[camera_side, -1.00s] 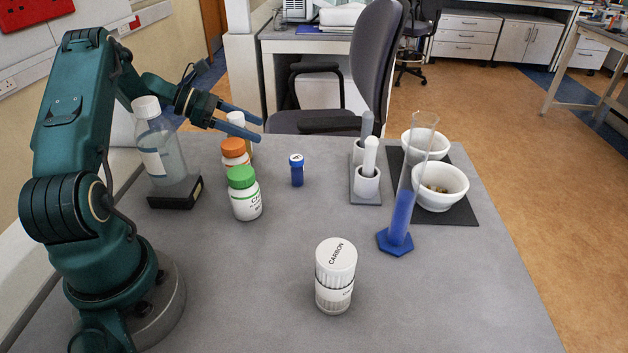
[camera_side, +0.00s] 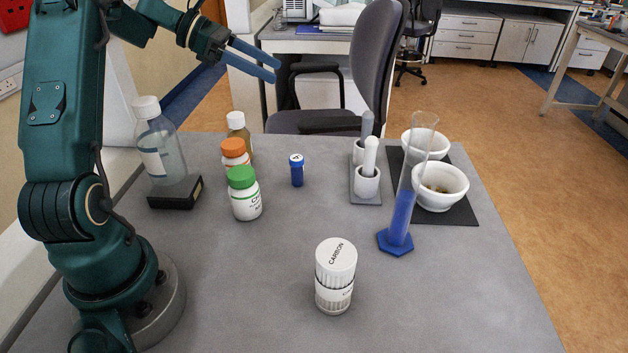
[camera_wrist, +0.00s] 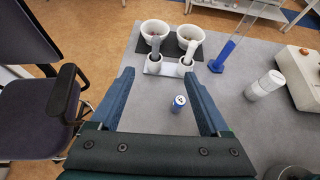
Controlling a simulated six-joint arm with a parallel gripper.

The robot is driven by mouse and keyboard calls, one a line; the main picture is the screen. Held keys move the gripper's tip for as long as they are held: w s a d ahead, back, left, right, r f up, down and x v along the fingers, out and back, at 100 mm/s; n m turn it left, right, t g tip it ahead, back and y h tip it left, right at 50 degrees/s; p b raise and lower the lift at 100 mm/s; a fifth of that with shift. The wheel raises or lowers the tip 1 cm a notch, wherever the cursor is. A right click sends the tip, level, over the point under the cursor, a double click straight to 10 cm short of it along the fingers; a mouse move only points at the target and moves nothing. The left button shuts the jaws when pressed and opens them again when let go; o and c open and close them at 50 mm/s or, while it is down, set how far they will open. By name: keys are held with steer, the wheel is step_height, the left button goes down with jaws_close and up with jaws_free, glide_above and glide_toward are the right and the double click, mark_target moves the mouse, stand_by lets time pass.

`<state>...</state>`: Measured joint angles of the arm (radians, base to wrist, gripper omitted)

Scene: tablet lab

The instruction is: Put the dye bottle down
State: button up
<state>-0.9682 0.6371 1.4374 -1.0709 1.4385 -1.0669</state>
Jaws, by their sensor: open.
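The dye bottle (camera_side: 297,171), small and blue with a white-topped cap, stands upright on the grey bench in the side view. It also shows in the wrist view (camera_wrist: 179,103), between my fingers in the picture but well below them. My gripper (camera_side: 277,71) is open and empty, raised high above the back of the bench, up and to the left of the dye bottle in the side view. Nothing touches the bottle. In the wrist view my gripper (camera_wrist: 158,75) shows its two blue fingers spread wide.
Green-capped (camera_side: 245,193), orange-capped (camera_side: 234,152) and white-capped (camera_side: 238,128) bottles stand left of the dye bottle.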

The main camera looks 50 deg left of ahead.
steer(key=s+d+r, duration=0.3)
steer(key=d+r, duration=0.2)
steer(key=d, duration=0.5)
steer(key=s+d+r, duration=0.3)
steer(key=d+r, duration=0.2)
steer(key=d, duration=0.5)
steer(key=s+d+f+m+g+y, duration=0.1)
steer(key=s+d+f+m+g, duration=0.2)
steer(key=s+d+f+m, duration=0.4)
steer(key=s+a+f+m+y, duration=0.6)
steer(key=a+f+m+y, duration=0.1)
steer(key=m, duration=1.3)
steer(key=shift+s+a+f, duration=0.15)
steer(key=shift+s+a, duration=0.15)
steer(key=shift+s, duration=0.1)
